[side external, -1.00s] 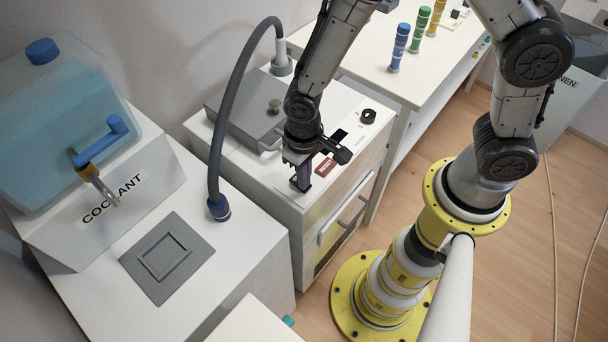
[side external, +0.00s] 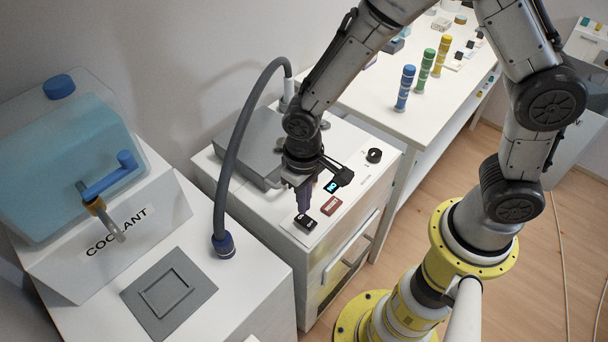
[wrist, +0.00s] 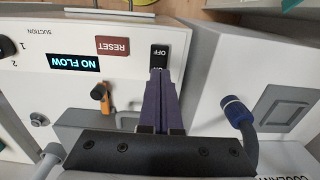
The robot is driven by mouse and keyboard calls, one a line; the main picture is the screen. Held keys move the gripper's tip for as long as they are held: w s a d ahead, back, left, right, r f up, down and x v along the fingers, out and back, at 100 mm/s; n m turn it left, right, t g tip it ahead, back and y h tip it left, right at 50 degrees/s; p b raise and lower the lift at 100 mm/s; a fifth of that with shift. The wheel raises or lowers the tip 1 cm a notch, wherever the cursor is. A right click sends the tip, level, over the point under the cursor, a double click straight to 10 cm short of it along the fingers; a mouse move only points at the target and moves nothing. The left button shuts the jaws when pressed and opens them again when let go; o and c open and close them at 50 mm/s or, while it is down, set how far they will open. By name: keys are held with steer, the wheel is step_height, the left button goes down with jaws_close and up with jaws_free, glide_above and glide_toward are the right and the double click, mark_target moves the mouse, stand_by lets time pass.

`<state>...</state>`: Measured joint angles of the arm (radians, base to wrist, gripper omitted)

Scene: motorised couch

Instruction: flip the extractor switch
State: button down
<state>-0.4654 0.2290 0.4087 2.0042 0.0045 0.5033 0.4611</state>
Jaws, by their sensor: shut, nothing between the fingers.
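The extractor switch is most likely the small black rocker (side external: 305,222) near the front edge of the white cabinet's top. In the wrist view this rocker (wrist: 159,56) shows the word OFF, upside down. My gripper (side external: 304,206) is shut and empty, pointing down just behind the rocker. In the wrist view its purple fingers (wrist: 160,78) end at the rocker's edge; I cannot tell whether they touch it. The rocker's end by the fingertips is partly hidden. A small display (wrist: 73,62) on the same panel is lit and reads NO FLOW.
A red RESET button (side external: 331,206) sits beside the rocker, with a black SUCTION knob (side external: 374,155) farther back. A grey hose (side external: 230,150) arches left of my gripper. A coolant tank (side external: 70,160) stands at the left. The panel's front edge is clear.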

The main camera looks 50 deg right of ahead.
mark_target(311, 223)
step_height(311, 223, up, 10)
steer(key=shift+r, duration=0.25)
stand_by(0.3)
steer(key=shift+s+d, duration=0.2)
steer(key=shift+s, duration=0.55)
steer(key=shift+f, duration=0.1)
step_height(311, 223, down, 14)
steer(key=shift+r, duration=0.1)
stand_by(0.4)
steer(key=shift+s+f, duration=0.1)
steer(key=shift+f, duration=0.2)
